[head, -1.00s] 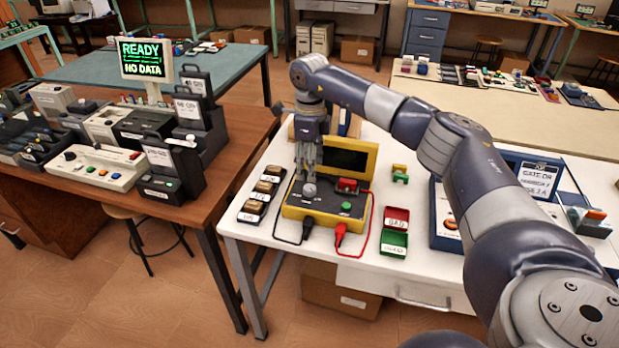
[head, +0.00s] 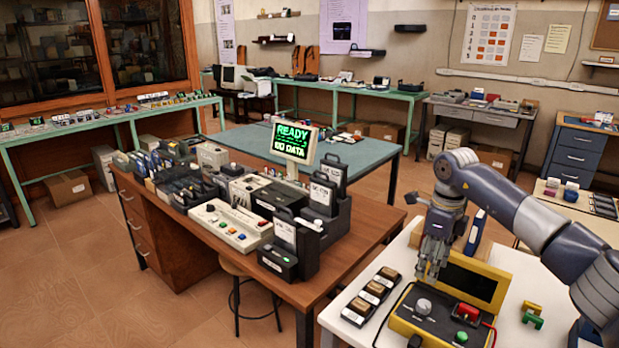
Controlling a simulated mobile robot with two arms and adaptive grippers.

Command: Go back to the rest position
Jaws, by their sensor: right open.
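My right gripper (head: 433,268) points down above the yellow tester box (head: 448,310), near the box's grey knob (head: 424,305). It is open and nothing shows between its fingers. The box has a dark screen, a red block and a green button, and stands on the white table (head: 340,318). My left gripper is out of view.
A row of small brown-topped blocks (head: 370,296) lies left of the box; a green and yellow piece (head: 533,313) lies right. A brown desk (head: 345,262) holds consoles and a READY / NO DATA monitor (head: 294,141). A stool (head: 240,272) stands by it. Floor at lower left is clear.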

